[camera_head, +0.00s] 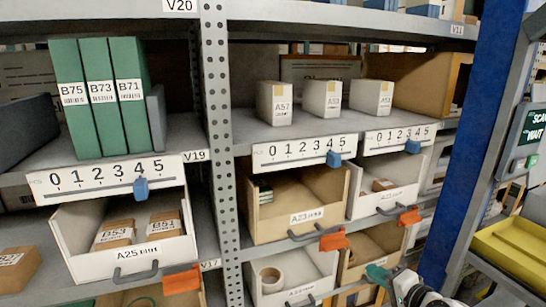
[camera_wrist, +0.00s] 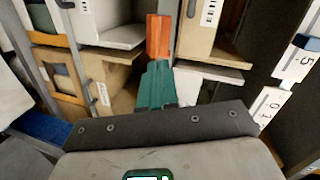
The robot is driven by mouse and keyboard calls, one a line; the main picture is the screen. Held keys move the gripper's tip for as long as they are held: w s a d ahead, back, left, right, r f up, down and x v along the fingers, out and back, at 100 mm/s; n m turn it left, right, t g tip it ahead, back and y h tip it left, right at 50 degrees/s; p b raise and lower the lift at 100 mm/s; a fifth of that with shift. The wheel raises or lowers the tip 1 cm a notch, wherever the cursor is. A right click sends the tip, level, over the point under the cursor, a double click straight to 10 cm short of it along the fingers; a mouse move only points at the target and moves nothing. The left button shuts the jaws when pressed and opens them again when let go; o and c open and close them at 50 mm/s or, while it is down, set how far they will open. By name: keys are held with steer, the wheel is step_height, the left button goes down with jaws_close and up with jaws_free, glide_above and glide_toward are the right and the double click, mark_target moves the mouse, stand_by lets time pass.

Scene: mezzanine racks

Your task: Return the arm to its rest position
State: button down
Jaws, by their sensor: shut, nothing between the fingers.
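My gripper (camera_head: 376,272) shows at the bottom right of the head view, with its teal fingers together and my white arm behind it. It is in front of the lower bins of the middle rack. In the wrist view my gripper (camera_wrist: 157,78) has its teal fingers shut and empty. An orange tab (camera_wrist: 158,36) lies beyond the fingertips there; I cannot tell whether they touch it.
The A23 bin (camera_head: 298,220) sticks out of the rack, with an orange tab (camera_head: 333,240) at its front. The A25 bin (camera_head: 124,256) stands at left. A perforated post (camera_head: 217,130) divides the racks. A blue upright (camera_head: 470,130) and a yellow tray (camera_head: 515,248) are at right.

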steer(key=s+a+f+n+g+h+p, duration=0.1)
steer(key=s+f+n+g+p, duration=0.25)
steer(key=s, duration=0.75)
steer(key=s+a+f+n+g+h, duration=0.1)
steer(key=s+a+f+n+g, duration=0.2)
steer(key=s+f, duration=0.55)
steer(key=s+d+r+n+g+h+p, duration=0.1)
steer(key=s+d+n+g+h, duration=0.1)
steer(key=s, duration=1)
steer(key=s+d+r+n+g+h+p, duration=0.1)
steer(key=s+g, duration=0.3)
steer(key=s, duration=0.8)
steer(key=shift+d+n+h, duration=0.4)
steer(key=shift+n, duration=0.05)
